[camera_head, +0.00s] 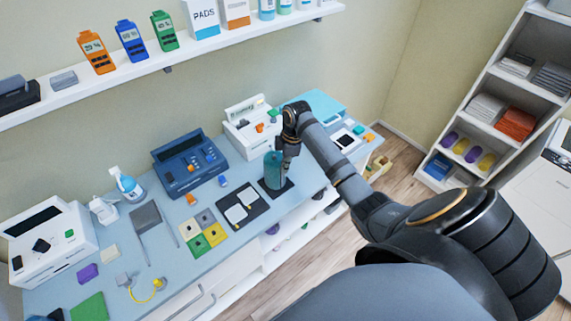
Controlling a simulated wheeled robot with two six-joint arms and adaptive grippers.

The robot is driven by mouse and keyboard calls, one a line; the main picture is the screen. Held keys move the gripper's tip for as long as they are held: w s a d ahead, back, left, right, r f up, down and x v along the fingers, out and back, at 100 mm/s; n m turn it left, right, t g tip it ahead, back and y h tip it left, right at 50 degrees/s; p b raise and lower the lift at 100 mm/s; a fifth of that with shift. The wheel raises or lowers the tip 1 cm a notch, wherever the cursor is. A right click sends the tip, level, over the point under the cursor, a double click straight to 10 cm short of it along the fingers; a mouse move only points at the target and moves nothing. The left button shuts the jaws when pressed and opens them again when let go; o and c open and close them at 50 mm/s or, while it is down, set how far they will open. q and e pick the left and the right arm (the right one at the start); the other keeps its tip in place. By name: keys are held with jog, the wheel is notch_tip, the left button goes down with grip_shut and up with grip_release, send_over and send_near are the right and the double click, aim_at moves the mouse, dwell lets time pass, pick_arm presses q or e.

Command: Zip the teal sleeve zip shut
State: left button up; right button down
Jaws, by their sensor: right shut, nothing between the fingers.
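The teal sleeve (273,171) stands upright on a dark pad (277,190) on the blue-grey counter, right of the middle. Its zip is too small to make out in the head view. My right gripper (287,165) points down at the sleeve's right side, very close to it. I cannot tell whether it touches the sleeve. Its fingers are shut with nothing seen between them. My right arm comes in from the lower right. My left gripper is not in view.
A blue device (189,160) and a white device (248,127) stand behind the sleeve. A black mat with white pads (258,209) lies left of it. Colored squares (203,231) lie farther left. A wall shelf (190,58) runs above.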

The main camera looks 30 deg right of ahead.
jog(key=shift+s+d+r+p, duration=0.1)
jog(key=shift+s+r+p, duration=0.2)
jog(key=shift+s, duration=0.45)
jog(key=shift+s+r+p, duration=0.2)
jog(key=shift+s+r, duration=0.15)
jog(key=shift+s, duration=0.4)
jog(key=shift+s+d+r+p, duration=0.1)
jog(key=shift+s+r+p, duration=0.2)
jog(key=shift+s, duration=0.45)
